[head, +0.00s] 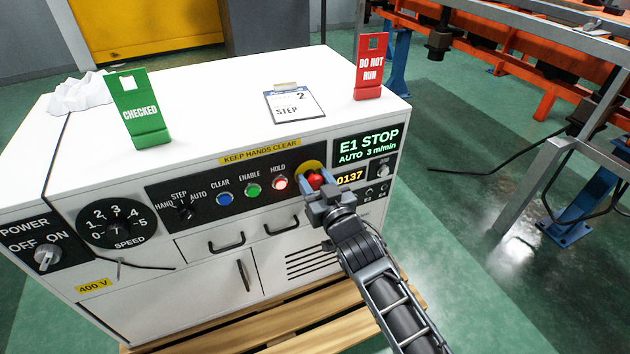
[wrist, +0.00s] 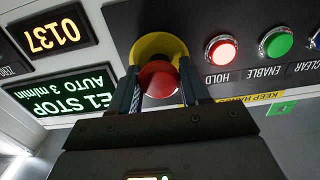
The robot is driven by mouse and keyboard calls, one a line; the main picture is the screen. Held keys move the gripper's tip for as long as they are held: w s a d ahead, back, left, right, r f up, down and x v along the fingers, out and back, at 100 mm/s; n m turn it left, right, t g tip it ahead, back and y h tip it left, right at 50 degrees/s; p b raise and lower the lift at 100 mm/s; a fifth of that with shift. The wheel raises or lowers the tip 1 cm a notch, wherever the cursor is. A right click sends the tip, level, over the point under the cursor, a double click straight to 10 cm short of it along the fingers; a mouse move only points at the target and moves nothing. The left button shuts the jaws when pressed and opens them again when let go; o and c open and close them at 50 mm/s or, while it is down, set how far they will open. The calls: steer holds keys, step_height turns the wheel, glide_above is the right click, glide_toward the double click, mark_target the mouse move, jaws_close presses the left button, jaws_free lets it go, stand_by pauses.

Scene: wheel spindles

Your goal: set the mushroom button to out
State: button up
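The red mushroom button (head: 315,180) sits on a yellow round plate (head: 311,167) at the right of the black control strip. In the wrist view the red button (wrist: 158,80) lies between the two fingers of my gripper (wrist: 160,90), with the yellow plate (wrist: 157,46) behind it. My gripper (head: 318,184) is at the panel with one finger on each side of the button. Whether the fingers touch the button I cannot tell. The display (head: 367,144) reads "E1 STOP, AUTO 3 m/min".
Left of the button are the lit red HOLD button (head: 280,183), green ENABLE button (head: 253,190) and blue CLEAR button (head: 224,199). Right of it are the 0137 counter (head: 350,177) and a ZERO knob (head: 383,171). Red (head: 371,68) and green (head: 140,110) signs stand on top.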

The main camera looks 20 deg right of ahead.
jaws_close()
steer(key=shift+s+r+p, duration=0.1)
steer(key=shift+s+p, duration=0.4)
steer(key=shift+s, duration=0.1)
steer(key=shift+o, duration=2.2)
jaws_free()
steer(key=shift+s, duration=0.1)
steer(key=s+p, duration=0.3)
steer(key=s, duration=0.4)
steer(key=shift+s+p, duration=0.35)
